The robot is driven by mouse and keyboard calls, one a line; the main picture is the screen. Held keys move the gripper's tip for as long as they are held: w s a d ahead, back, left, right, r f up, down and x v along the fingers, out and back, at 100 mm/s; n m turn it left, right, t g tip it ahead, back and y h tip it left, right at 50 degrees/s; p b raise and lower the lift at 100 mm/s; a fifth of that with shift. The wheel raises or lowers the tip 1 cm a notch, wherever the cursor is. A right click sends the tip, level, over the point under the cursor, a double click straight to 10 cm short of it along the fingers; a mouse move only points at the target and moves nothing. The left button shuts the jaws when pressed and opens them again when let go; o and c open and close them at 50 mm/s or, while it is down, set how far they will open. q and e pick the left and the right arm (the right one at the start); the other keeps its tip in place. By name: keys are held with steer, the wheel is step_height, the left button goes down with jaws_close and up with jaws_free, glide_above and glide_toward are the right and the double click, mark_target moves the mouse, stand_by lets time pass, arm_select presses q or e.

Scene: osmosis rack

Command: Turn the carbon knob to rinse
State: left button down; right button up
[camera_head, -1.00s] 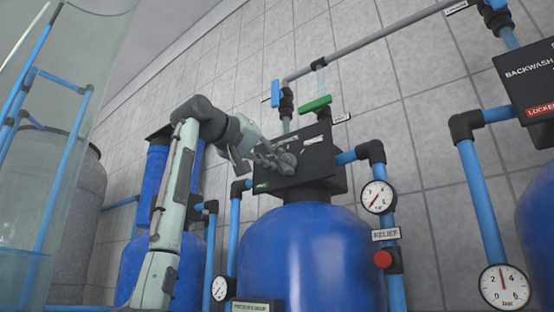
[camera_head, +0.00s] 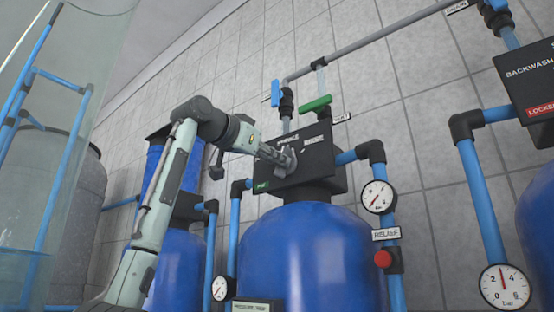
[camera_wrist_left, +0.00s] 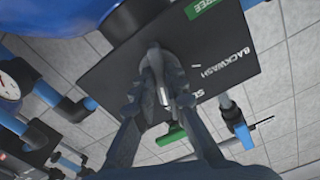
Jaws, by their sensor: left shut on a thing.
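The black control box (camera_head: 322,158) sits on top of the blue tank in the middle of the head view. It fills much of the left wrist view (camera_wrist_left: 115,72), where a white BACKWASH label and a green tag show on its face. My left gripper (camera_head: 284,160) reaches the box front from the left. In the left wrist view its fingers (camera_wrist_left: 163,85) are closed around the grey knob (camera_wrist_left: 163,95), which is mostly hidden between them. A small white mark shows on the knob. The label it points at cannot be told. My right gripper is out of view.
Blue and green valve handles (camera_head: 316,104) stand above the box. A gauge (camera_head: 378,196) and a red relief button (camera_head: 383,259) are to its right. Another box marked BACKWASH (camera_head: 530,85) is at the far right. A clear tank (camera_head: 50,150) stands at left.

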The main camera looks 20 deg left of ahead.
arm_select(q)
steer(key=shift+m, duration=3.7)
steer(key=c, duration=1.6)
jaws_free()
steer(key=shift+o, duration=0.2)
steer(key=v, duration=1.2)
steer(key=shift+s, duration=0.1)
